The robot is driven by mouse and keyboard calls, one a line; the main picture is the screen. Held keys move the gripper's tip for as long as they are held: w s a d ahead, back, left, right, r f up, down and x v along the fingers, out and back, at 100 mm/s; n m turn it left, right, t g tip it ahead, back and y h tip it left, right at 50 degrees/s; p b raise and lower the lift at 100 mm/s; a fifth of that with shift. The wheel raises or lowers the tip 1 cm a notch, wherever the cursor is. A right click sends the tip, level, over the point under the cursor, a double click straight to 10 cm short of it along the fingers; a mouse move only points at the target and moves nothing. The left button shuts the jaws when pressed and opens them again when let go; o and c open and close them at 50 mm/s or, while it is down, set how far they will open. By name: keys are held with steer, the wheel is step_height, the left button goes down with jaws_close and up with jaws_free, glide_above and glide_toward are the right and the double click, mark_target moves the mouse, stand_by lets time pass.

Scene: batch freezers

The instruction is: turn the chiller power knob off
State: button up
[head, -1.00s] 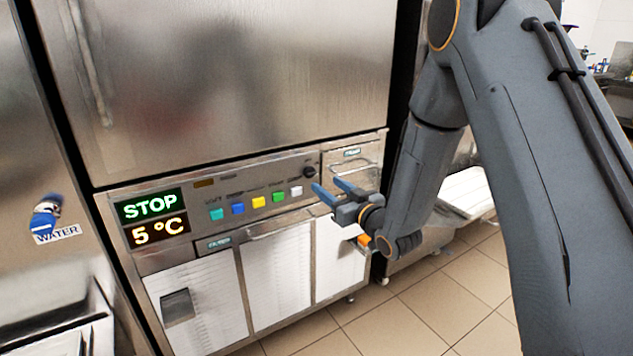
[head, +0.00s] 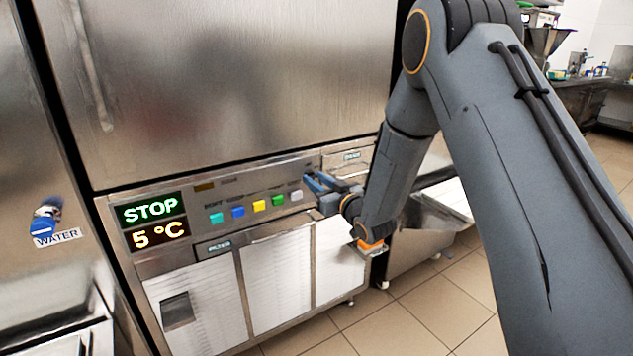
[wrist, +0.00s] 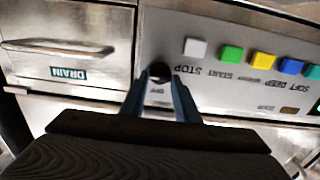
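The chiller's control panel (head: 196,193) has a small dark round knob (wrist: 160,71) at its right end, above an "OFF"-like label that I cannot read surely. In the wrist view the knob shows between the tips of my gripper's two blue fingers (wrist: 159,82), one on each side. The fingers are apart, and I cannot tell whether they touch the knob. In the head view my gripper (head: 314,180) is at the panel's right end and hides the knob. The display (head: 151,208) reads STOP in green and 5 °C in orange.
Coloured buttons sit left of the knob in the head view, with the white STOP button (head: 296,195) nearest. A DRAIN drawer (wrist: 68,48) with a bar handle is beside the panel. A blue WATER tap (head: 45,222) is at far left. Tiled floor (head: 420,305) is clear.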

steer(key=c, duration=0.4)
steer(key=shift+s+a+f+n+b, duration=0.1)
steer(key=shift+n+b, duration=1)
steer(key=shift+n, duration=1.9)
steer(key=shift+a+f+n+b, duration=0.1)
steer(key=shift+n+b, duration=1)
steer(key=shift+n, duration=1.9)
steer(key=shift+s+a+f+n+b, duration=0.1)
steer(key=shift+n+b, duration=1)
steer(key=shift+n, duration=1.9)
